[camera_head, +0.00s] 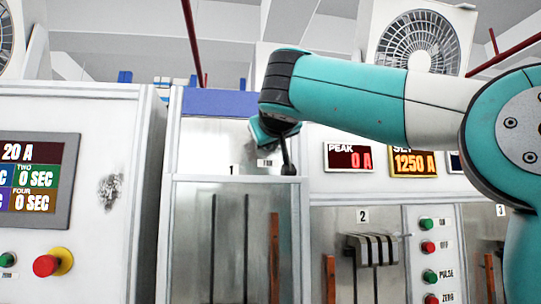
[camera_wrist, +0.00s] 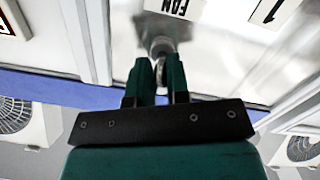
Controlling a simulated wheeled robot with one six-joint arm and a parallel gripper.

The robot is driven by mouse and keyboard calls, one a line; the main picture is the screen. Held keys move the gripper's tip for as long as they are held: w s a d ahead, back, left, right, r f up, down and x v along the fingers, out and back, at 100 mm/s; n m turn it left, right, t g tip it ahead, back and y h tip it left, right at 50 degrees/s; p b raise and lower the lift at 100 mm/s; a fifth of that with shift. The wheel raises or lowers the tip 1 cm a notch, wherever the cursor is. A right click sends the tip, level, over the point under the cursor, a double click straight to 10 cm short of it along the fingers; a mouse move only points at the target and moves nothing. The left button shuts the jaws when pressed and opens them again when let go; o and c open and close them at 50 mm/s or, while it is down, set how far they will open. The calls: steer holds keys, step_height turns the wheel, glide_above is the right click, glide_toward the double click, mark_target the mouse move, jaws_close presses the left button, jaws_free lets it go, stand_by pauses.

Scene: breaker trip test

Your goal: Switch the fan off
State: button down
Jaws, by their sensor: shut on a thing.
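The FAN label (camera_wrist: 175,7) shows upside down on a metal panel in the wrist view, and also beside my arm's end in the head view (camera_head: 267,163). A metallic switch (camera_wrist: 161,46) sticks out of the panel by this label. My gripper (camera_wrist: 158,68) has its two teal fingers close around the switch's end and is shut on it. In the head view my gripper (camera_head: 275,138) is at the upper panel of cabinet 1, partly hidden by my own wrist. A white fan unit (camera_head: 418,42) with a round grille hangs at the upper right.
A control cabinet (camera_head: 105,190) with a red stop button (camera_head: 46,265) stands at the left. PEAK and SET displays (camera_head: 349,157) are right of my gripper. Green and red buttons (camera_head: 428,247) line a lower panel. Another fan (camera_head: 5,35) is at the upper left.

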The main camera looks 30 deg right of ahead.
steer(key=f+t+h+b, duration=0.1)
steer(key=b, duration=0.2)
steer(key=t+h+b, duration=0.1)
steer(key=t+b, duration=0.1)
steer(key=b, duration=0.2)
steer(key=shift+f, duration=0.35)
steer(key=shift+r+b, duration=0.1)
steer(key=shift+b, duration=0.2)
steer(key=c, duration=1.1)
jaws_free()
steer(key=shift+r, duration=0.1)
step_height(320, 180, up, 20)
steer(key=p, duration=1.2)
